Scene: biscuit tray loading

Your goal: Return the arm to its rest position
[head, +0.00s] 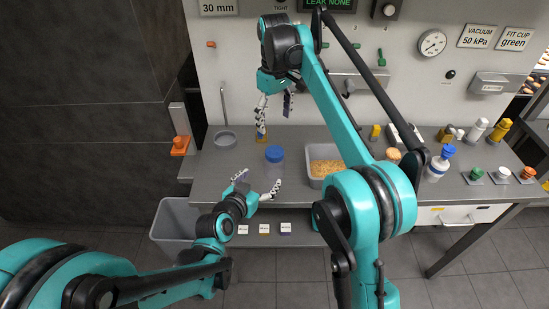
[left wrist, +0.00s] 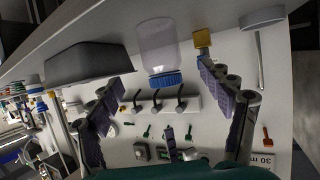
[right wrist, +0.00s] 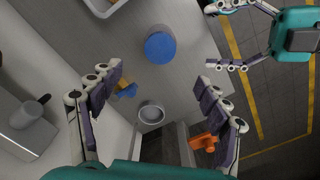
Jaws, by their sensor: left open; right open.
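My left gripper (head: 259,181) is open and empty at the front edge of the steel counter (head: 217,170). It sits just in front of the clear jar with a blue lid (head: 274,154), which stands upright. In the left wrist view the jar (left wrist: 157,45) shows between and beyond the open fingers. My right gripper (head: 275,119) is open and empty, fingers pointing down, above the back of the counter and behind the jar. The right wrist view shows the jar's blue lid (right wrist: 160,47) and part of my left gripper at the upper right.
A tray of crumbly golden contents (head: 313,180) stands right of the jar, partly behind my right arm. A round pan (head: 225,138) and an orange item (head: 180,146) are to the left. A grey bin (head: 172,218) is below the counter. Bottles (head: 438,162) stand at right.

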